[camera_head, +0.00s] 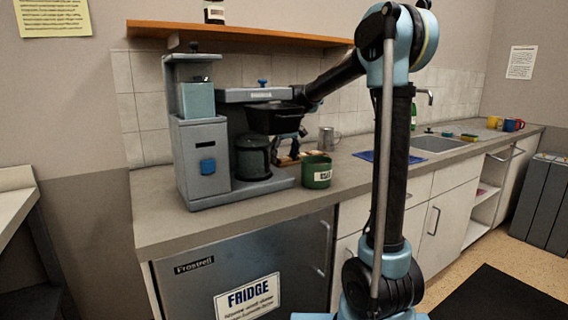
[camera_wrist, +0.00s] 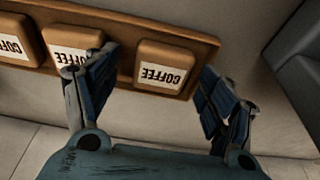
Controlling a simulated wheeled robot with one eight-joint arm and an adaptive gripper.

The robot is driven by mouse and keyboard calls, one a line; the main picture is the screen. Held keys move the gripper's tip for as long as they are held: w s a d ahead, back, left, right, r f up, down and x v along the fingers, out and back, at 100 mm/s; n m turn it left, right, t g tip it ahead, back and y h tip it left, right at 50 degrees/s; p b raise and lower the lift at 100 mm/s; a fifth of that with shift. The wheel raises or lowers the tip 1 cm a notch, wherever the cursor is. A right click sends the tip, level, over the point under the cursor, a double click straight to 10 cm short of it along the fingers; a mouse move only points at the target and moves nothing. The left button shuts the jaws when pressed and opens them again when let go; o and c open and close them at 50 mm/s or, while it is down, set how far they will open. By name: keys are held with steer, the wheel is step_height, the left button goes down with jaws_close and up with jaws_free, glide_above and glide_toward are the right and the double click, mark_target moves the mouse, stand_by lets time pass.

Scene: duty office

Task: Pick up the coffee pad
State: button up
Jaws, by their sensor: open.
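Several tan coffee pads with white "COFFEE" labels lie in a row on a brown wooden tray (camera_wrist: 202,36) in the wrist view. The nearest coffee pad (camera_wrist: 165,62) is at the row's right end, between my open fingers. My gripper (camera_wrist: 158,78) is open and empty, with one finger on each side of that pad. The left finger overlaps part of the neighbouring pad (camera_wrist: 72,40). Whether the fingers touch any pad I cannot tell. In the head view my gripper is partly hidden behind the coffee machine (camera_head: 205,150), above the tray (camera_head: 288,160).
A green labelled container (camera_head: 317,172) stands on the counter (camera_head: 160,222) right by the tray. A metal mug (camera_head: 327,139) is behind it. A wooden shelf (camera_head: 240,36) runs above. A blue mat (camera_head: 372,155) lies further right.

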steer(key=shift+o, duration=0.3)
steer(key=c, duration=1)
steer(key=shift+o, duration=0.2)
